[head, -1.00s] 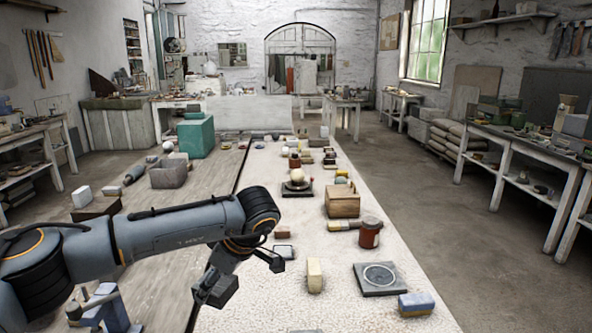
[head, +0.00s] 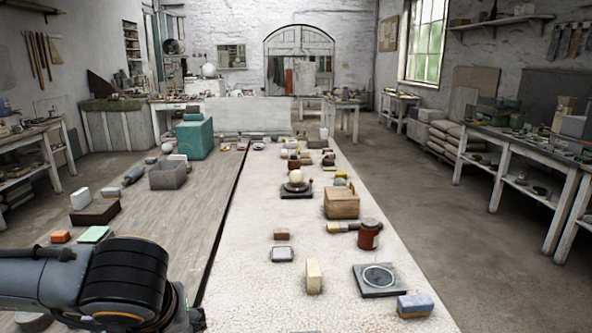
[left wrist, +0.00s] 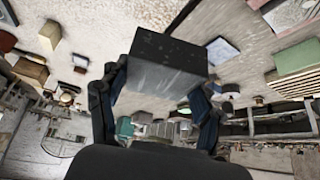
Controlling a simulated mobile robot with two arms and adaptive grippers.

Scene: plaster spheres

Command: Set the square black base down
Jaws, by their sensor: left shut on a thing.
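The square black base (left wrist: 160,72) is a dark block with light specks, seen in the left wrist view. My left gripper (left wrist: 163,84) is shut on it, with one finger on each side. In the head view my left arm enters at the lower left, and the gripper and the base are below the frame. I cannot tell how far the base is above a surface. My right gripper is not in view.
The pale table strip holds a cream block (head: 313,276), a grey ringed slab (head: 379,281), a blue block (head: 415,305) and a brown jar (head: 369,236). On the wooden strip are a green block (head: 94,235) and a dark tray (head: 97,214). Bare wood lies around (head: 185,225).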

